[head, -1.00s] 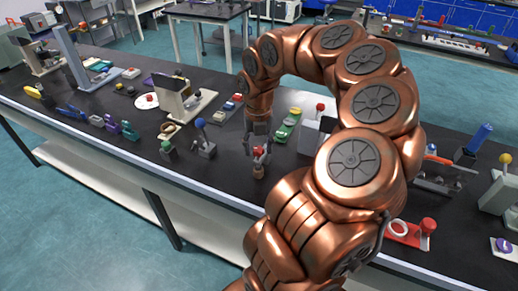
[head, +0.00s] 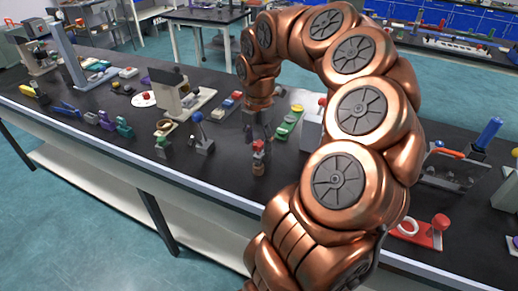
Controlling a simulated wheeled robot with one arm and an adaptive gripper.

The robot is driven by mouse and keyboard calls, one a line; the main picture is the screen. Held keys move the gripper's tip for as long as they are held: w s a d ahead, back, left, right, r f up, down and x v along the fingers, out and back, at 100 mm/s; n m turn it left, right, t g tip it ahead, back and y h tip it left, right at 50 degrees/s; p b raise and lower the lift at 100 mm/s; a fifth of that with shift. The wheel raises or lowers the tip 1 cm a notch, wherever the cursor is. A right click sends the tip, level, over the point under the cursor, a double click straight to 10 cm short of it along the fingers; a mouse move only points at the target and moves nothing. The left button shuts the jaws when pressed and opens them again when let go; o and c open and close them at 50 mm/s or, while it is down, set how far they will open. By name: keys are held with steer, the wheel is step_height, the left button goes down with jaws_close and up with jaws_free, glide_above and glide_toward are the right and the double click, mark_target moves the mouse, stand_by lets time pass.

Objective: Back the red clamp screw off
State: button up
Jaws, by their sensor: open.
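A small red knob (head: 258,146), which looks like the clamp screw, tops a small upright piece with a brown base (head: 258,169) near the front of the black bench. My gripper (head: 257,132) points down just above and behind the red knob. It is open, with nothing seen between its fingers. The fingers are small and dark in this view, and I cannot tell whether they touch the knob.
Left of my gripper stand a blue-knobbed lever (head: 198,118) and a beige device (head: 180,95). My arm hides part of the bench. A red fixture (head: 437,228) stands at the right front.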

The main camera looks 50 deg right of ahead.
steer(key=m+b, duration=0.2)
steer(key=m, duration=0.1)
steer(key=shift+f, duration=0.3)
steer(key=shift+r+m+b, duration=0.25)
steer(key=shift+m+b, duration=0.35)
steer(key=shift+m, duration=0.4)
steer(key=shift+f+m+b, duration=0.25)
steer(key=shift+m+b, duration=0.8)
steer(key=shift+m, duration=0.15)
steer(key=shift+r+m+b, duration=0.1)
steer(key=shift+m+b, duration=0.4)
steer(key=shift+m, duration=0.4)
steer(key=shift+r+m, duration=0.2)
steer(key=shift+m, duration=0.1)
steer(key=shift+c, duration=0.3)
